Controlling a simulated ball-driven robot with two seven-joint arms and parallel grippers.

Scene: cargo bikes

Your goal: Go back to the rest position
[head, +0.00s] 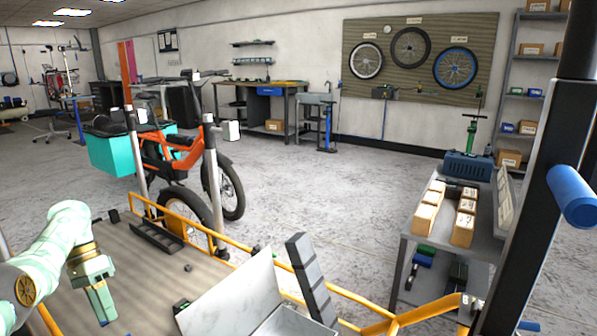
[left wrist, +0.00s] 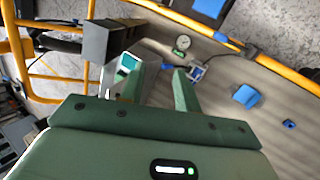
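My left gripper (head: 100,312) shows at the lower left of the head view, at the end of my pale green arm, pointing down over the brown work surface (head: 150,270). In the left wrist view its two green fingers (left wrist: 160,82) stand apart, with only the grey-brown surface visible between them. It looks open and empty. My right gripper is not in the head view.
A yellow rail (head: 232,243) edges the work surface. An open grey metal box (head: 240,290) and a dark upright bar (head: 310,277) stand near the front middle. An orange cargo bike (head: 180,155) is beyond. A grey bench (head: 415,240) with cardboard boxes is right.

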